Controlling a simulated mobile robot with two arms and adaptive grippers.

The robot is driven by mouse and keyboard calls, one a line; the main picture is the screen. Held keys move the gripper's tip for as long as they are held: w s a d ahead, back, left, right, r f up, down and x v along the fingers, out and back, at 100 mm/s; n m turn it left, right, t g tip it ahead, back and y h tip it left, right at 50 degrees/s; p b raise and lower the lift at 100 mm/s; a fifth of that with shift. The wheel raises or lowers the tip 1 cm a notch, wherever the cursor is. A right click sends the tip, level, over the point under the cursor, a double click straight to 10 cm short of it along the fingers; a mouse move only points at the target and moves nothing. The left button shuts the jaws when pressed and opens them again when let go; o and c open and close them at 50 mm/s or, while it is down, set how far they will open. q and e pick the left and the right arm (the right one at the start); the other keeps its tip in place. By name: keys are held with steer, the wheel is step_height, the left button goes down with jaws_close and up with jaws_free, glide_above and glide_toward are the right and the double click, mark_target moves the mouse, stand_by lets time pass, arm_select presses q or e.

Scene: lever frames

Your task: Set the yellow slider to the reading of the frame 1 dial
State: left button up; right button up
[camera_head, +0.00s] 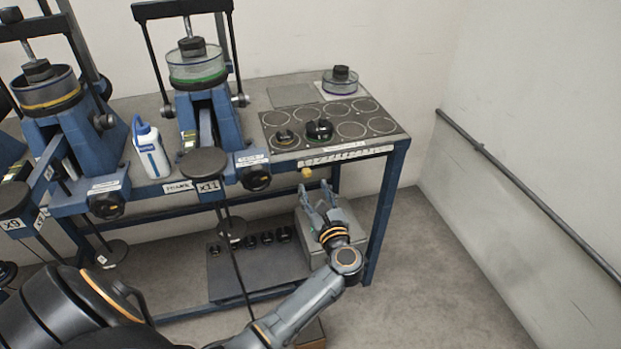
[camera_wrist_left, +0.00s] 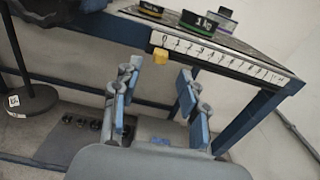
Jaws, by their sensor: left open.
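The yellow slider (camera_head: 306,172) is a small knob on the table's front edge, below the left end of a white numbered scale strip (camera_head: 347,155). In the left wrist view the slider (camera_wrist_left: 161,56) sits near the 0 and 1 marks of the strip (camera_wrist_left: 222,56). My left gripper (camera_head: 316,190) is open and empty, just below the slider. In the left wrist view its fingers (camera_wrist_left: 160,72) are spread, with the slider between and beyond their tips. My right gripper is not in view.
A dark board (camera_head: 290,122) with round spots holds weights (camera_head: 319,130) above the strip. A white bottle (camera_head: 150,148) stands between the frames. A grey box (camera_head: 340,232) is under the table. Floor at right is clear.

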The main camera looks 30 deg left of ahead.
mark_target(308, 175)
arm_select(q)
steer(key=x, duration=0.5)
steer(key=shift+w+a, duration=0.1)
steer(key=shift+w, duration=0.05)
jaws_close()
